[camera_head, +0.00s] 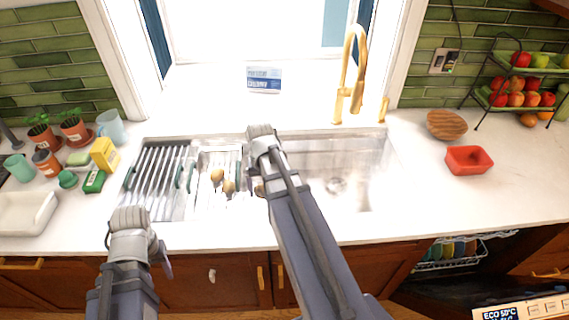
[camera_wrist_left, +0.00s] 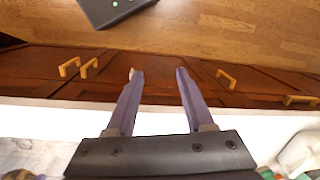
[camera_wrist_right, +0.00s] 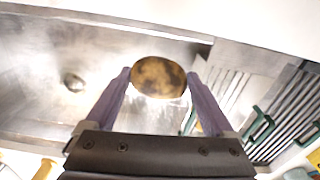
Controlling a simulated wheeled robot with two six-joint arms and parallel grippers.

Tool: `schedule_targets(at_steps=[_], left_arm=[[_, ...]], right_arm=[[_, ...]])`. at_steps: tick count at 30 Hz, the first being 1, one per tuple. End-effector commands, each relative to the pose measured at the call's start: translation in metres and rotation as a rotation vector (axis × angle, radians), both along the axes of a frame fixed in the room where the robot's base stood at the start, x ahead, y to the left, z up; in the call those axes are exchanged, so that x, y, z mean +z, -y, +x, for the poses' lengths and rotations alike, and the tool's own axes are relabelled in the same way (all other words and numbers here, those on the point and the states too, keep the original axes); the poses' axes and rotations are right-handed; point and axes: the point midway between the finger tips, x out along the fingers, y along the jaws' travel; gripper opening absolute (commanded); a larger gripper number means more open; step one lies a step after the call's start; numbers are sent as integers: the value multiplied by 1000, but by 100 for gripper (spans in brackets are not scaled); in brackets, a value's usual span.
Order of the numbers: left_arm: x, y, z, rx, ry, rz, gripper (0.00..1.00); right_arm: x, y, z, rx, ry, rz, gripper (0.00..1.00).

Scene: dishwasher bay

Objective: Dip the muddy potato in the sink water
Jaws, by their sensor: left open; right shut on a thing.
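The muddy potato (camera_wrist_right: 158,77), brown with dark patches, is held between the fingertips of my right gripper (camera_wrist_right: 158,80). My right gripper is shut on it, above the sink area. In the head view my right arm hides most of that gripper. The steel sink basin (camera_head: 358,160) shows to the right of my right arm, with its drain (camera_wrist_right: 73,82) to the left of the potato in the right wrist view. The water surface is hard to make out. My left gripper (camera_wrist_left: 158,75) is open and empty, near the counter's front edge.
Two other potatoes (camera_head: 217,176) lie in the strainer (camera_head: 205,205) left of my right arm. A drying rack (camera_head: 155,175) stands left of it. A gold faucet (camera_head: 349,75) rises behind the sink.

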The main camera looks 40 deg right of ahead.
Motion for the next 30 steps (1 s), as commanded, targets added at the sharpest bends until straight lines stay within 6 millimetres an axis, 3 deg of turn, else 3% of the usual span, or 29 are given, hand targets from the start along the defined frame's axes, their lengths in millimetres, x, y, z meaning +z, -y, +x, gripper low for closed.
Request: schedule_targets(at_steps=[2, 9, 13, 18, 30], left_arm=[[-1, 0, 0, 1, 0, 0, 64], [-9, 0, 0, 1, 0, 0, 90], [-11, 0, 0, 1, 0, 0, 100], [-12, 0, 0, 1, 0, 0, 100], [-22, 0, 0, 1, 0, 0, 100]], right_arm=[[-1, 5, 10, 15, 0, 0, 26], [-9, 46, 81, 184, 1, 1, 26], [-11, 65, 107, 267, 1, 0, 26], [-12, 75, 119, 317, 1, 0, 26], [-22, 74, 118, 320, 1, 0, 26]])
